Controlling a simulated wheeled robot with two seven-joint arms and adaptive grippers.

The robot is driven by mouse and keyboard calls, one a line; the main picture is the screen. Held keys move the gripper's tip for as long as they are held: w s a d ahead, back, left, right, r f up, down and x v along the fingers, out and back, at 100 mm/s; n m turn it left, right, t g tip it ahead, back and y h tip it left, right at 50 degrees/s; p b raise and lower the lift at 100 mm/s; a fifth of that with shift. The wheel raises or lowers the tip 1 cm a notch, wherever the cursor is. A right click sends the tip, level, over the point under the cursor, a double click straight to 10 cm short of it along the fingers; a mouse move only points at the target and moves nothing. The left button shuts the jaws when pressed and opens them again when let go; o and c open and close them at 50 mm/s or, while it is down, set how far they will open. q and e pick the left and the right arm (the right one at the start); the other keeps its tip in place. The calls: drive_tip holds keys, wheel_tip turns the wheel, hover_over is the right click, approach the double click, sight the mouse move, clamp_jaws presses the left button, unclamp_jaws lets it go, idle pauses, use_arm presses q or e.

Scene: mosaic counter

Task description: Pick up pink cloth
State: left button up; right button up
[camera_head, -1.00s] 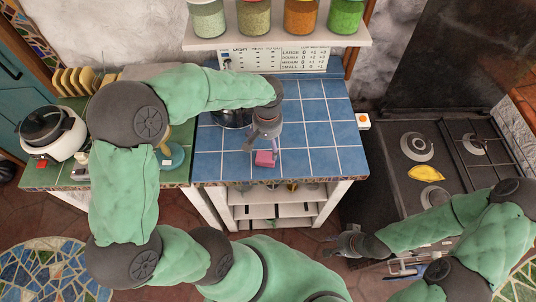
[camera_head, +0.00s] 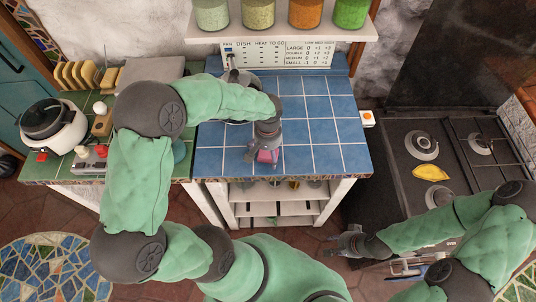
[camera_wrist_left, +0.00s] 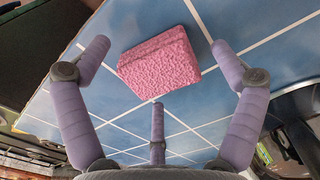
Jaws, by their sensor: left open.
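The pink cloth (camera_wrist_left: 160,63) is a thick, rough-textured folded block lying on the blue tiled counter (camera_wrist_left: 255,22). In the head view the pink cloth (camera_head: 267,156) shows only partly, under my left gripper (camera_head: 262,156). In the left wrist view my left gripper (camera_wrist_left: 158,75) is open, with its purple-grey fingers spread around the cloth and apart from it. My right gripper (camera_head: 345,243) is low at the front of the stove, away from the cloth; its fingers are too small to judge.
A rice cooker (camera_head: 52,125) and a rack of yellow plates (camera_head: 88,76) stand on the green counter at left. A stove (camera_head: 400,190) with a yellow item (camera_head: 430,173) is at right. Jars (camera_head: 258,14) sit on a shelf above. The counter's right side is clear.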

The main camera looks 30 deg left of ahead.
use_arm(q)
drive_tip(key=c, duration=1.3)
drive_tip(key=shift+r, duration=0.1)
drive_tip(key=shift+r, duration=0.6)
drive_tip(key=w+d+r+p, duration=0.2)
drive_tip(key=d+r+p, duration=0.1)
drive_tip(key=d+r, duration=0.8)
drive_tip(key=d, duration=0.3)
drive_tip(key=shift+r, duration=0.35)
